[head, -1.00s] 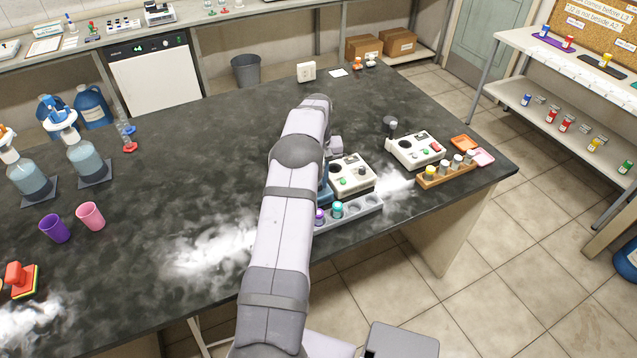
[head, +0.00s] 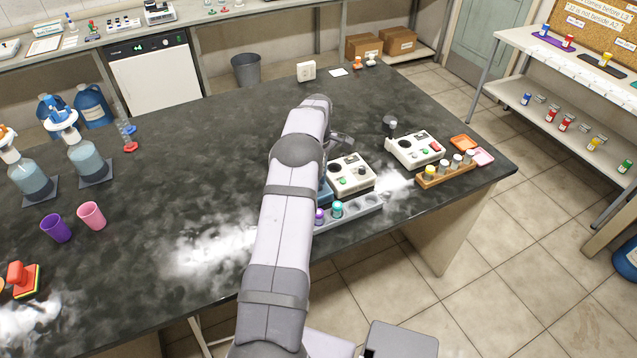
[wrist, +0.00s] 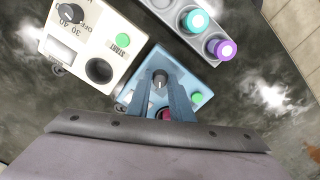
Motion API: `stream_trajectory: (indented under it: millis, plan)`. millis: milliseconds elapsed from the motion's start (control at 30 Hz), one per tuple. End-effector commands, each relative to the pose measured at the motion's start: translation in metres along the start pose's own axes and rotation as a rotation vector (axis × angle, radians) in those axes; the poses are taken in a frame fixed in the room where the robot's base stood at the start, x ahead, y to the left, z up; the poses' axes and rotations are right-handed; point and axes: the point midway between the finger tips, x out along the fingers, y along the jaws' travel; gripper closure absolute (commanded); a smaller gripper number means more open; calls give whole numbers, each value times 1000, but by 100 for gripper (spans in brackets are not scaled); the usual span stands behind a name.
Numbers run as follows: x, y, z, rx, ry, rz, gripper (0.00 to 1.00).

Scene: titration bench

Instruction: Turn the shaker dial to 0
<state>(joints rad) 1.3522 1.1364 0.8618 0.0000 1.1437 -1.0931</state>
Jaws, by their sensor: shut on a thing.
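The blue device (wrist: 196,72), which I take to be the shaker, lies under my gripper (wrist: 160,82) in the wrist view. Its small grey dial (wrist: 159,77) sits between my two fingertips, and my gripper is shut on it. The dial's markings are too small or covered to read. A green button (wrist: 196,97) shows to the right of the fingers, and a dark red round part (wrist: 163,114) is partly hidden between them. In the head view my arm covers most of the blue device (head: 326,193) and my fingertips.
A cream device (wrist: 119,62) with its own dark dial (wrist: 70,13) and a green button stands close beside the blue one. A grey rack (wrist: 188,20) with teal-capped and purple-capped vials is near too. Open bench lies to the left in the head view.

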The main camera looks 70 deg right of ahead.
Motion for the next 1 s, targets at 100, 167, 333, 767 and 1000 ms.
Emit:
stream_trajectory:
  millis: [100,167,333,767,1000]
  plan:
    - [0,0,0,1,0,0,93]
    - [0,0,0,1,0,0,92]
    - [0,0,0,-4,0,0,93]
    - [0,0,0,-428,0,0,93]
    - [0,0,0,-657,0,1,93]
